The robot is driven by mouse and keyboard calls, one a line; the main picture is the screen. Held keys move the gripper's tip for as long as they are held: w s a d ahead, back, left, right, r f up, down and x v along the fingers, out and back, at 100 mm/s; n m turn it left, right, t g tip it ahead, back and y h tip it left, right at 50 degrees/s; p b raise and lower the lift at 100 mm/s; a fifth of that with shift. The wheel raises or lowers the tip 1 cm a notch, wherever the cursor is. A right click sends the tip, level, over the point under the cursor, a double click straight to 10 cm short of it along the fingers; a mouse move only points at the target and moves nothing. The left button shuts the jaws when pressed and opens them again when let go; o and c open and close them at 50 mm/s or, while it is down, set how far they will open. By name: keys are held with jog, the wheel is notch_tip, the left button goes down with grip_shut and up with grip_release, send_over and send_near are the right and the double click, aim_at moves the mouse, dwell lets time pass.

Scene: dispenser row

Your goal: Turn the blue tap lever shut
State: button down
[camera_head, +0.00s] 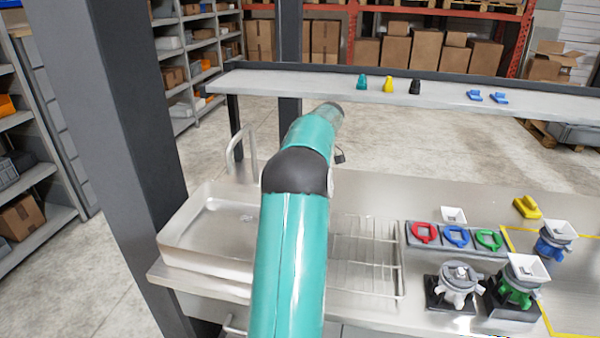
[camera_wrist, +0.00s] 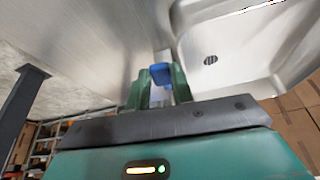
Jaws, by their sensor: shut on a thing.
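The blue tap lever (camera_wrist: 161,73) shows in the wrist view as a small blue block. My gripper (camera_wrist: 159,84) has its two green fingers on either side of the lever and is shut on it. The fingers hide part of the lever. In the head view my teal arm stretches toward the sink and hides the lever and my fingers. A bent metal spout (camera_head: 236,148) rises at the back of the sink.
The sink basin (camera_head: 178,243) is left of my arm; its drain (camera_wrist: 210,60) shows in the wrist view. A wire rack (camera_head: 370,262), ring-handled tools and several valve-like dispensers stand to the right. A raised shelf (camera_head: 290,86) crosses behind.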

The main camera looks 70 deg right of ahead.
jog(key=c, duration=1.2)
grip_release()
jog(key=v, duration=0.7)
jog(key=shift+r, duration=0.25)
